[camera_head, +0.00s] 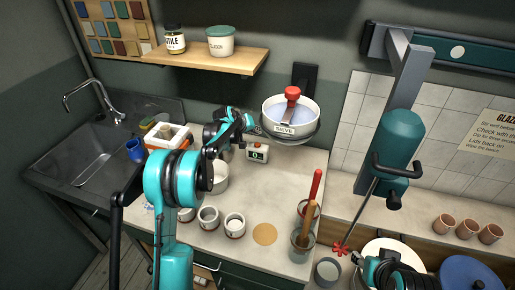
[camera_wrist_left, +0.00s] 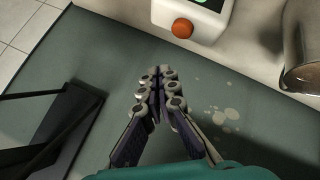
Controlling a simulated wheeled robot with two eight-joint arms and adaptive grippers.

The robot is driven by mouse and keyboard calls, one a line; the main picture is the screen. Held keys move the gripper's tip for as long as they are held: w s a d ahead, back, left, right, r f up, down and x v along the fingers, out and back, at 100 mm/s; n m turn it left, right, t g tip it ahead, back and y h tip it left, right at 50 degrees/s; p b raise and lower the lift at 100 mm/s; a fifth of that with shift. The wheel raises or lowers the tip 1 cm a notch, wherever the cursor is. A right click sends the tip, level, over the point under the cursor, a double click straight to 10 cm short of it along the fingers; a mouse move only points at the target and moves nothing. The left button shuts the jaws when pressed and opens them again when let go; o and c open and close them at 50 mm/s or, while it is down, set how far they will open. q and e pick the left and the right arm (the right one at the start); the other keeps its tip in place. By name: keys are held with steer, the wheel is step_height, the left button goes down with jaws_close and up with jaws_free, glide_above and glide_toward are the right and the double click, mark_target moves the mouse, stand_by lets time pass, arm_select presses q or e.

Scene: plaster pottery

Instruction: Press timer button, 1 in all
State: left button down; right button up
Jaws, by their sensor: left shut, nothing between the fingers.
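My left gripper (camera_head: 246,123) is above and slightly left of the timer. In the left wrist view its fingertips (camera_wrist_left: 157,72) are together and empty, apart from the button. My right arm's end (camera_head: 385,272) is at the bottom right, its fingers not clear.
A white sieve (camera_head: 288,116) hangs just above and right of the timer. Several small pots (camera_head: 208,218) and a white bowl (camera_head: 217,178) stand in front. A metal vessel (camera_wrist_left: 304,50) is right of the timer in the wrist view.

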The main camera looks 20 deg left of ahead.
mark_target(256, 145)
arm_select(q)
steer(key=shift+f+b, duration=0.9)
steer(key=shift+f, duration=1)
steer(key=shift+f+b, duration=0.35)
steer(key=shift+f, duration=0.05)
steer(key=shift+f+b, duration=0.3)
steer(key=shift+f, duration=0.15)
stand_by(0.3)
steer(key=shift+r, duration=0.1)
steer(key=shift+r+p, duration=0.5)
steer(key=shift+r, duration=0.3)
steer(key=shift+r+p, duration=1.55)
steer(key=shift+r, duration=1)
